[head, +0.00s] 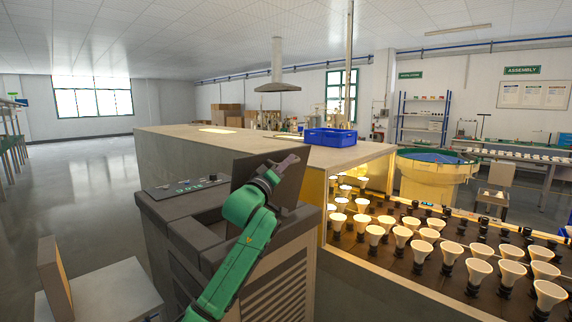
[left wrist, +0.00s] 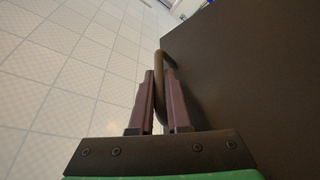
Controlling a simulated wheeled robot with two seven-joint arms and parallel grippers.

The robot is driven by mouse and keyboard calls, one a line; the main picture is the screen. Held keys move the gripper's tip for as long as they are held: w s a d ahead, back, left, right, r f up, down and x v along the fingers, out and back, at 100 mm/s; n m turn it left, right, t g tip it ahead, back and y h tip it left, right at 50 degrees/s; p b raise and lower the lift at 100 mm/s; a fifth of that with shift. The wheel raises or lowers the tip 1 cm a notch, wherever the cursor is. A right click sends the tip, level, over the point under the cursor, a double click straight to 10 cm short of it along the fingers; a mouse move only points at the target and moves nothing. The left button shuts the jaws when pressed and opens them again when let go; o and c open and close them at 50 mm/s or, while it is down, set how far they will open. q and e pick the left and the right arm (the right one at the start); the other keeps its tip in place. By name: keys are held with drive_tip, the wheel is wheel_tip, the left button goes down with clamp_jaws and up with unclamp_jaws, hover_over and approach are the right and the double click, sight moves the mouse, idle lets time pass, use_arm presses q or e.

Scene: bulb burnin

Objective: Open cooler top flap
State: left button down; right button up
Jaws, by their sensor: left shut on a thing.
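The cooler (head: 160,228) is a dark grey box at the near end of the long beige housing. Its top flap (head: 246,164) is a dark plate that stands raised and tilted above the cooler top in the head view. In the left wrist view the flap (left wrist: 250,75) fills the right side as a dark flat panel. My left gripper (head: 290,162) is at the flap's upper edge. In the left wrist view its fingers (left wrist: 159,78) are closed around the flap's curved bar handle (left wrist: 165,56). My right gripper is not in view.
A control panel (head: 187,185) with small buttons lies on the cooler's left. Several lit bulbs (head: 375,232) stand in rows on the right. A blue crate (head: 331,137) sits on the housing (head: 270,152). A white table with a brown board (head: 54,277) is front left; open floor (head: 85,185) lies beyond.

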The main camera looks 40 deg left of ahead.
sight(270, 159)
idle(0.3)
use_arm(q)
drive_tip(key=a+n+p, duration=0.1)
drive_tip(key=a+r+n+p, duration=0.1)
drive_tip(key=a+p, duration=0.1)
drive_tip(key=a+g+y+p, duration=0.1)
drive_tip(key=shift+a+r+n, duration=0.25)
drive_tip(key=shift+r+n, duration=0.15)
drive_tip(key=shift+a+f, duration=0.15)
drive_tip(key=shift+a, duration=0.05)
drive_tip(key=shift+d, duration=0.1)
drive_tip(key=c, duration=1.2)
unclamp_jaws()
drive_tip(key=shift+o, duration=0.2)
drive_tip(key=shift+s, duration=0.1)
